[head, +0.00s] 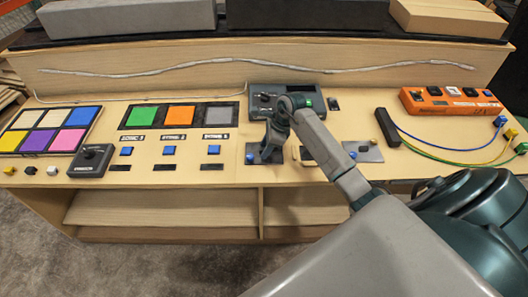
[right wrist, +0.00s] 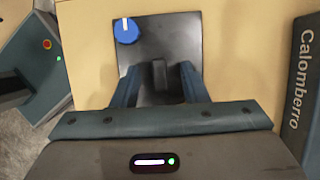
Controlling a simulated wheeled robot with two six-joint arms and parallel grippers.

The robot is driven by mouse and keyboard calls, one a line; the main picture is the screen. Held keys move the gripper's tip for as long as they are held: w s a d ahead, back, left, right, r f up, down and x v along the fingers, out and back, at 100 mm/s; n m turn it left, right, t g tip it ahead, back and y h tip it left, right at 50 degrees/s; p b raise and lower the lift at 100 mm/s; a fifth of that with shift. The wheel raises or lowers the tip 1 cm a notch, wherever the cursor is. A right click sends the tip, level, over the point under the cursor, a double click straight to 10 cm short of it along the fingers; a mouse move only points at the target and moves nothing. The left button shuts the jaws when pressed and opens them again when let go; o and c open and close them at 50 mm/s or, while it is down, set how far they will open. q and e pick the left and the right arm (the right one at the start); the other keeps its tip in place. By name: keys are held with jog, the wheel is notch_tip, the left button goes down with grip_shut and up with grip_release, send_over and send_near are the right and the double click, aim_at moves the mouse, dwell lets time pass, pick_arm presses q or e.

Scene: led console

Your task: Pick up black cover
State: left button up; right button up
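A dark square plate, which looks like the black cover (head: 278,158), lies on the wooden console under my right gripper (head: 267,147). In the right wrist view, this dark plate (right wrist: 180,35) has a blue round knob (right wrist: 126,31) at its upper left corner and a short black upright handle (right wrist: 158,75) in its middle. My right gripper also shows there (right wrist: 157,82), its two fingers apart, one on each side of the handle with gaps visible. Whether the fingertips reach the plate, I cannot tell. My left gripper is not in view.
A dark control box (head: 290,90) stands just behind the gripper. A similar plate (head: 370,153) lies to the right, near a black block (head: 388,127) with coloured cables. An orange box (head: 450,100) stands at back right. Coloured panels and blue buttons fill the left.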

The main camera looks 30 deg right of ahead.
grip_shut()
jog(key=shift+r, duration=0.1)
